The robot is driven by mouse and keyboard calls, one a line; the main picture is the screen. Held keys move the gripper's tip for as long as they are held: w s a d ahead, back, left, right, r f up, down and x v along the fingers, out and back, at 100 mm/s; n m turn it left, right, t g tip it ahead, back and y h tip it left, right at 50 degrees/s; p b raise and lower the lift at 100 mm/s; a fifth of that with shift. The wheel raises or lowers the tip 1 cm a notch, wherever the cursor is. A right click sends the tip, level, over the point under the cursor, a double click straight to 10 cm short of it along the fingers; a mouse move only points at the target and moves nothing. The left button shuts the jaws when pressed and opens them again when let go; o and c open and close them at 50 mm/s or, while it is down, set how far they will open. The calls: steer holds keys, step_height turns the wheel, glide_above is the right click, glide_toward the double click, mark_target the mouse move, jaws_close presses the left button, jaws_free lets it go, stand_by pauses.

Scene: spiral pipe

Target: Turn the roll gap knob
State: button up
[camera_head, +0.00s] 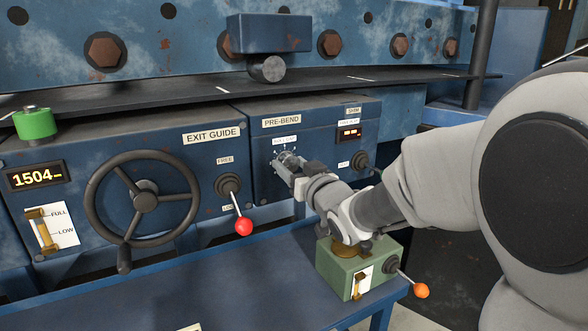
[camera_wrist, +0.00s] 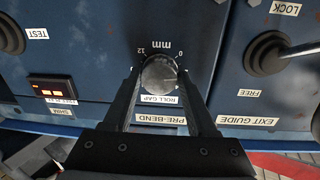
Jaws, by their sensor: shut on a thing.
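The roll gap knob (camera_wrist: 159,72) is a round dark grey knob on the blue pre-bend panel (camera_wrist: 95,70). In the wrist view, which shows the panel upside down, a scale marked 0, 12 and mm lies around it and a ROLL GAP label (camera_wrist: 160,99) beside it. My gripper (camera_wrist: 160,76) is shut on the knob, with one finger on either side of it. In the head view my gripper (camera_head: 287,163) reaches the panel from the right and covers much of the knob. The knob's pointer position is not clear.
Left of the panel are a red-tipped lever (camera_head: 243,226) and a large handwheel (camera_head: 145,198). A small red display (camera_head: 349,134) and a dark test knob (camera_head: 362,160) sit to the right. A green box with an orange-tipped lever (camera_head: 360,268) stands on the blue ledge below my arm.

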steer(key=m+p, duration=0.1)
steer(key=m, duration=0.4)
steer(key=shift+d+r, duration=0.1)
steer(key=m+p, duration=0.2)
steer(key=m, duration=0.2)
steer(key=shift+m+g, duration=0.4)
steer(key=shift+y+p, duration=0.3)
steer(key=o, duration=1.4)
steer(key=shift+c, duration=0.2)
